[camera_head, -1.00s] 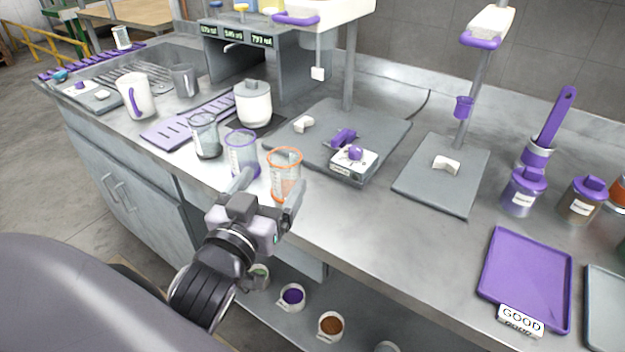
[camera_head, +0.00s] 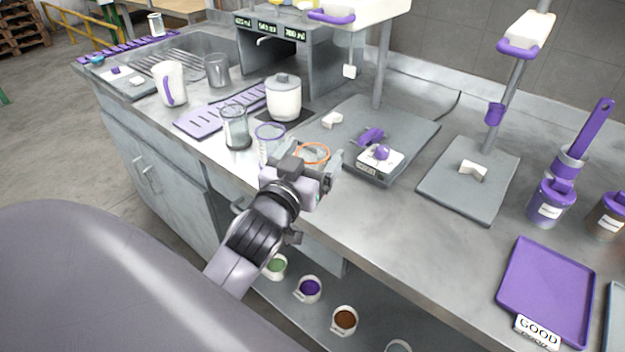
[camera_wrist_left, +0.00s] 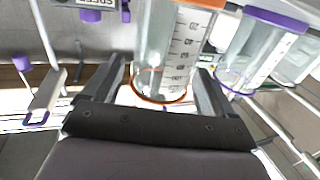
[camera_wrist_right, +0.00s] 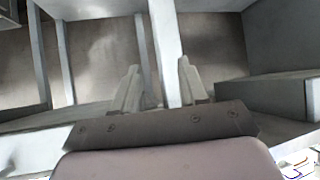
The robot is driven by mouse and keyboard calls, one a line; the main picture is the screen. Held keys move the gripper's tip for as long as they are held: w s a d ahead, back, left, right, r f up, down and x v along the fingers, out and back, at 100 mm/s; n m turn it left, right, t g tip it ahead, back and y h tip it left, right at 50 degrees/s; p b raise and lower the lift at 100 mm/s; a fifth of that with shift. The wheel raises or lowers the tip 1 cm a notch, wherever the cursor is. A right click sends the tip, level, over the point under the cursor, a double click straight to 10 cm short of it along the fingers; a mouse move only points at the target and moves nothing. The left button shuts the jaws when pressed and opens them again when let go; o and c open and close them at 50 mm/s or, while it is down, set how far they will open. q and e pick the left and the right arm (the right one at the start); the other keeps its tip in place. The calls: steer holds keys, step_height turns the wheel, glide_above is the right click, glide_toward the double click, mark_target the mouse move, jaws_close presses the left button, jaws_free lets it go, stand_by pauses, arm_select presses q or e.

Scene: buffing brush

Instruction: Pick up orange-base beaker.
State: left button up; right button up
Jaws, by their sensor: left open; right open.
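The orange-base beaker (camera_head: 314,153) is a clear measuring beaker on the counter; in the head view mostly its orange ring shows, the rest hidden behind my gripper. In the left wrist view the beaker (camera_wrist_left: 172,50) stands between the two fingers, with its printed scale and orange rings visible. My left gripper (camera_head: 310,168) is open, its fingers on either side of the beaker, and it also shows in the left wrist view (camera_wrist_left: 160,82). I cannot tell whether the fingers touch the glass. My right gripper (camera_wrist_right: 158,85) is open and empty, seen only in the right wrist view.
A purple-ringed beaker (camera_head: 270,140) stands close on the left, with a dark-based beaker (camera_head: 236,128) beyond it. A white pot (camera_head: 283,98) and a grey stand base (camera_head: 410,140) are behind. A purple tray (camera_head: 545,290) lies at the right. The counter front is clear.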

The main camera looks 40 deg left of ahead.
arm_select(q)
steer(key=c, duration=1.4)
